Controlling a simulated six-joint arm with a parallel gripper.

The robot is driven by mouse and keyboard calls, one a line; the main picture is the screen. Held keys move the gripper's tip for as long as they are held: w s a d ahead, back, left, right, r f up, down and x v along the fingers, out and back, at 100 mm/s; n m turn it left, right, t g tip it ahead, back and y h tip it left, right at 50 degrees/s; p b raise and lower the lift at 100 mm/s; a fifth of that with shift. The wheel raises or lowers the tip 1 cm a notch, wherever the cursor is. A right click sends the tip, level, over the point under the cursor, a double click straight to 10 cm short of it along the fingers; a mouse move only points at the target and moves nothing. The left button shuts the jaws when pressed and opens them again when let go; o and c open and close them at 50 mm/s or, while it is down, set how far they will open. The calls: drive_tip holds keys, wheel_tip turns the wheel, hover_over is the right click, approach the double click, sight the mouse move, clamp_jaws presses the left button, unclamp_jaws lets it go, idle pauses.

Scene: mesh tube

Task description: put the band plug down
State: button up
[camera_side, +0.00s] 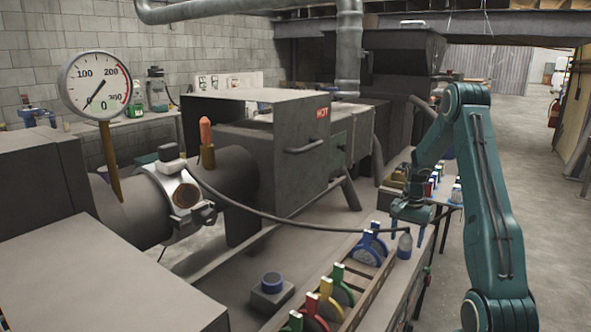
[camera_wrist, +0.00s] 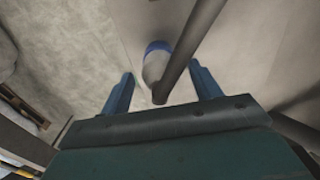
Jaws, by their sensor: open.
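The band plug (camera_side: 404,242) is a small grey body with a blue ring at its lower end. It appears upright on the bench's right side, below my gripper (camera_side: 407,233). A dark cable (camera_side: 300,222) runs from its top to the heater band (camera_side: 180,190) around the barrel. In the wrist view the plug (camera_wrist: 157,64) lies between the two spread blue fingers of my gripper (camera_wrist: 163,88), with clear gaps on both sides. The cable (camera_wrist: 188,48) crosses partly in front of it. My gripper is open. Exact contact under the plug is hard to see.
A rack holds coloured discs (camera_side: 325,305), with blue ones (camera_side: 370,245) close left of my gripper. A grey machine marked HOT (camera_side: 290,150) fills the middle.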

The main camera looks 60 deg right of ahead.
wheel_tip(320, 180, up, 10)
drive_tip(key=shift+r, duration=0.15)
idle(0.3)
drive_tip(key=shift+a, duration=0.1)
idle(0.4)
drive_tip(key=shift+w+a+r, duration=0.25)
drive_tip(key=shift+a, duration=0.05)
drive_tip(key=w+a+r+n+t, duration=0.1)
drive_tip(key=w+a+r+n, duration=0.2)
drive_tip(key=a, duration=0.4)
drive_tip(key=a+r+n+h, duration=0.1)
drive_tip(key=a+r+n, duration=0.1)
drive_tip(key=a+r, duration=0.35)
drive_tip(key=w+a+r+n+t, duration=0.1)
drive_tip(key=w+a+r+n, duration=0.15)
drive_tip(key=a, duration=0.65)
drive_tip(key=s+a+n+t, duration=0.1)
drive_tip(key=s+a+n, duration=0.4)
drive_tip(key=a, duration=0.4)
drive_tip(key=s+a+r+n+t+y, duration=0.1)
drive_tip(key=s+a+n+t, duration=0.1)
drive_tip(key=s+a+n, duration=0.3)
drive_tip(key=s+a, duration=0.1)
drive_tip(key=a, duration=0.3)
drive_tip(key=shift+t, duration=0.3)
